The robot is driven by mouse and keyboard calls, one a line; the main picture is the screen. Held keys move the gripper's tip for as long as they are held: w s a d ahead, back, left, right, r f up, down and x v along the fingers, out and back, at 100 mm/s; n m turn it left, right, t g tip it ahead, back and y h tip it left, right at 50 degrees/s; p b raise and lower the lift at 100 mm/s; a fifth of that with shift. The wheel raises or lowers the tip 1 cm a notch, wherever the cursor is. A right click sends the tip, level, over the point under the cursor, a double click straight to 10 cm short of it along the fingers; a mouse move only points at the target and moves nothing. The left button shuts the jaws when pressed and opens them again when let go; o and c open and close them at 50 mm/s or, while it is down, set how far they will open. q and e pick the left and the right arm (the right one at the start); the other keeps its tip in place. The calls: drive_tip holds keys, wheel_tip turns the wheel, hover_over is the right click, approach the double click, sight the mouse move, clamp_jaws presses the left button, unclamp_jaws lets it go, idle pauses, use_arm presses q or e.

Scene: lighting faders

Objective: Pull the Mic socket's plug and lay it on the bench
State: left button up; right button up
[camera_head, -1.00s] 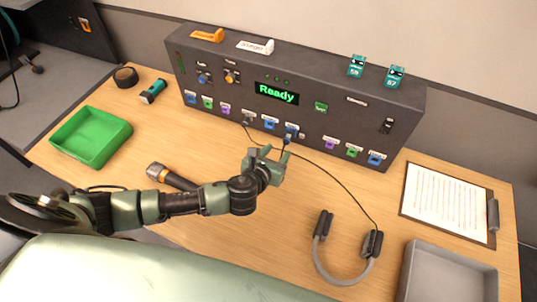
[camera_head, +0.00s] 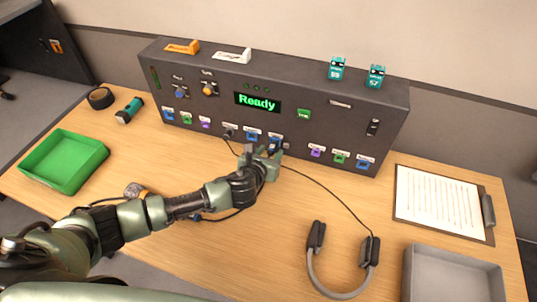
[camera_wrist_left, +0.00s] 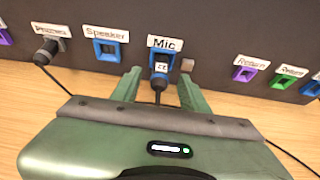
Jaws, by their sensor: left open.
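The Mic socket (camera_wrist_left: 173,62) is a blue-framed port under a "Mic" label on the dark panel (camera_head: 330,135). A dark plug (camera_wrist_left: 159,83) with a small white tag sits in it, and its black cable runs down toward my gripper's body. My left gripper (camera_wrist_left: 158,88) is open, with one green finger on each side of the plug; I cannot tell whether either finger touches it. In the head view my left gripper (camera_head: 262,153) is at the panel's lower front and partly hides the plug. My right gripper is not in view.
Left of Mic are an empty blue Speaker socket (camera_wrist_left: 106,48) and a neighbouring socket with a black plug (camera_wrist_left: 47,52). Headphones (camera_head: 342,262), a clipboard (camera_head: 443,203) and a grey tray (camera_head: 450,275) lie on the right. A green tray (camera_head: 98,160) is at left. Bare bench (camera_head: 245,250) lies in front.

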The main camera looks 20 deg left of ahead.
use_arm(q)
drive_tip(key=shift+c, duration=0.4)
clamp_jaws()
drive_tip(key=shift+s, duration=0.1)
drive_tip(key=shift+s+a+p, duration=0.1)
drive_tip(key=shift+s+p, duration=0.6)
drive_tip(key=shift+s, duration=0.4)
drive_tip(key=shift+s+p, duration=0.5)
drive_tip(key=shift+s, duration=0.7)
